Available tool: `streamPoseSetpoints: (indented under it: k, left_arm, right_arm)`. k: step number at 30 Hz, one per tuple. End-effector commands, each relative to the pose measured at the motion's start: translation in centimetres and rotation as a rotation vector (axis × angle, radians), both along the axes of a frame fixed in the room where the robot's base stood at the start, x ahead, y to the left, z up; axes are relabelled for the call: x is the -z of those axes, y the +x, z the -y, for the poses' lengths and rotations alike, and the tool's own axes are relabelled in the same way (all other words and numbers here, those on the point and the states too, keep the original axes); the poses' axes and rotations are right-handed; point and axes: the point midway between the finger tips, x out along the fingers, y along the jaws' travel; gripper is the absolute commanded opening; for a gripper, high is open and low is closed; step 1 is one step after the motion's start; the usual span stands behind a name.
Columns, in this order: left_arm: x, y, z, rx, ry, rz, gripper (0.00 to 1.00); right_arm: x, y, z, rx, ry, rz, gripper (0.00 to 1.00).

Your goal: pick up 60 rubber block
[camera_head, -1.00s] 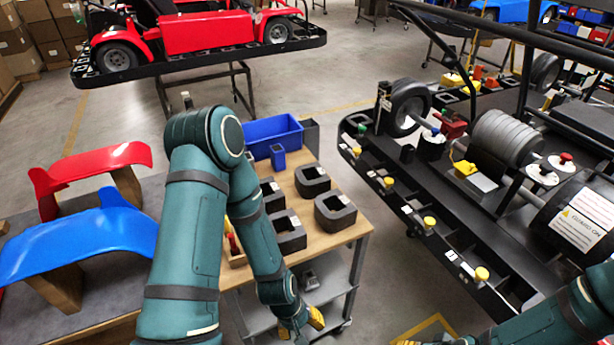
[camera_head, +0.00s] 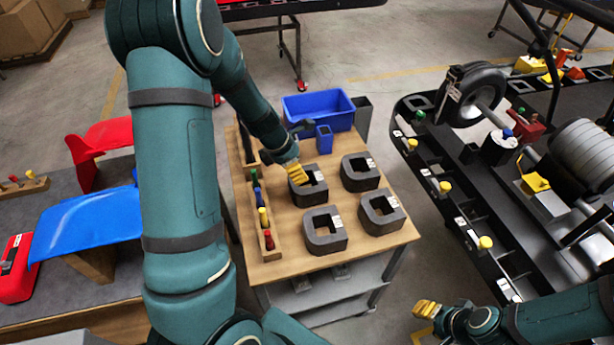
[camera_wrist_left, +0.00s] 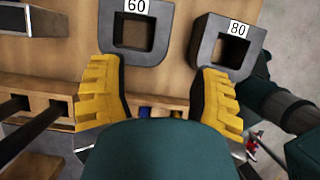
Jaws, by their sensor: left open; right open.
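The 60 rubber block is a dark grey block with a square hole and a white "60" label, at the top of the left wrist view (camera_wrist_left: 110,40). In the head view it appears to be the far-left block (camera_head: 304,201) of the group on the wooden table. My left gripper (camera_head: 297,174) is at that block's left side in the head view, partly hiding it. In the left wrist view its yellow fingers (camera_wrist_left: 158,70) are apart with nothing between them, and the block lies just beyond the fingertips. My right gripper (camera_head: 426,309) is at the lower right, away from the table.
The 80 block (camera_wrist_left: 208,50) sits beside the 60 block. Two other grey blocks (camera_head: 358,181) (camera_head: 382,226) stand to their right. A peg rack (camera_head: 266,240) runs along the table's left; a blue bin (camera_head: 318,118) stands behind. The black kart frame (camera_head: 440,215) is to the right.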

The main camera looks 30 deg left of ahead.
Motion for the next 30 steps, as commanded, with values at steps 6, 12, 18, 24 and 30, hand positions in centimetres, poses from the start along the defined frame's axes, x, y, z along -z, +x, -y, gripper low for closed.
streamPoseSetpoints:
  k: [6,12,18,24,30]
  left_arm:
    - [2.7,0.7,0.6,-0.002,-0.002,-0.003,0.63]
    - [6.2,1.8,1.5,0.0,0.0,-0.003,0.63]
    - [7.9,2.4,2.0,0.0,0.001,-0.001,0.63]
    - [9.6,2.5,2.2,-0.001,0.0,-0.002,0.63]
    - [12.3,3.1,2.7,-0.001,0.0,-0.002,0.63]
  right_arm:
    - [1.0,0.0,0.0,0.001,-0.002,-0.002,0.47]
    - [2.0,0.0,-0.1,0.001,-0.004,-0.001,0.47]
    - [2.4,0.1,-0.1,0.001,-0.005,-0.001,0.47]
    - [2.9,0.1,-0.1,0.001,-0.005,-0.001,0.47]
    - [3.6,0.1,-0.2,0.001,-0.007,-0.001,0.47]
